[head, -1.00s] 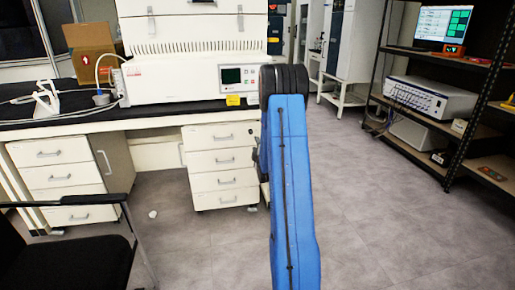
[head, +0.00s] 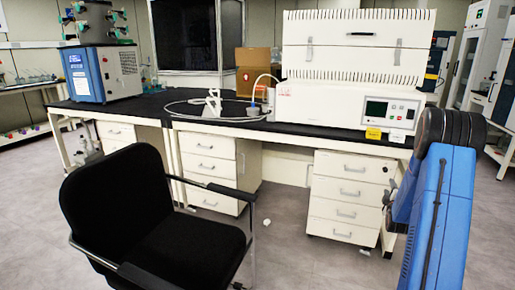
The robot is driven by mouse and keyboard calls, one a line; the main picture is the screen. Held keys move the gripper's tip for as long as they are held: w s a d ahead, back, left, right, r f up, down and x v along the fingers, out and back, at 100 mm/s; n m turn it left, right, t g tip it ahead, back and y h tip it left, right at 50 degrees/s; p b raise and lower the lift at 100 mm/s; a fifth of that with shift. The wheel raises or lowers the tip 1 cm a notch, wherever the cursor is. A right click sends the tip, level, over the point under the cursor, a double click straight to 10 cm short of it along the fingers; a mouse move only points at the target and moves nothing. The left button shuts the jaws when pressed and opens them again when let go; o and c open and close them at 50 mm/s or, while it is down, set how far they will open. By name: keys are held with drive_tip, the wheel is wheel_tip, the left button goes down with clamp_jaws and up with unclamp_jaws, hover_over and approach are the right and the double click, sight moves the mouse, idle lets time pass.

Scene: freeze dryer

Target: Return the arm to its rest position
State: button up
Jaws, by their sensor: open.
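My blue arm (head: 436,215) rises at the right of the head view. Its black rounded joint (head: 450,128) is at the top, in front of the right end of the bench. A second blue part of the arm shows just left of the main link. My gripper is not in view, so its jaws and anything near them cannot be seen.
A black chair (head: 130,215) stands close at front left. The black-topped bench (head: 160,108) carries a blue and white machine with flasks (head: 100,72), a cardboard box (head: 258,70) and a large white instrument (head: 345,117). White drawers (head: 346,190) stand below.

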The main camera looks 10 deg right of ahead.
drive_tip(key=s+a+r+m+g+y, duration=0.1)
drive_tip(key=a+r+y, duration=0.1)
drive_tip(key=a+r, duration=0.45)
drive_tip(key=s+a+r+m+g+y, duration=0.15)
drive_tip(key=a+r, duration=0.25)
drive_tip(key=a, duration=0.6)
drive_tip(key=s+a+r+m+g+y, duration=0.1)
drive_tip(key=s+a+r, duration=0.1)
drive_tip(key=s+a, duration=0.4)
drive_tip(key=s+a+r+m+g+y, duration=0.1)
drive_tip(key=s+a+r+m, duration=0.15)
drive_tip(key=a, duration=0.55)
drive_tip(key=s+a+m+g+y, duration=0.1)
drive_tip(key=s+a, duration=0.5)
drive_tip(key=s, duration=0.6)
drive_tip(key=s+a+f+m+g+y, duration=0.1)
drive_tip(key=s+a+g, duration=0.2)
drive_tip(key=s, duration=0.9)
drive_tip(key=s+a+f+m+g+y, duration=0.1)
drive_tip(key=s+a+g, duration=0.1)
drive_tip(key=s+a, duration=0.8)
drive_tip(key=shift+s+m, duration=0.4)
drive_tip(key=shift+s, duration=0.55)
drive_tip(key=shift+o, duration=0.7)
drive_tip(key=shift+f+y, duration=0.1)
drive_tip(key=shift+y, duration=0.15)
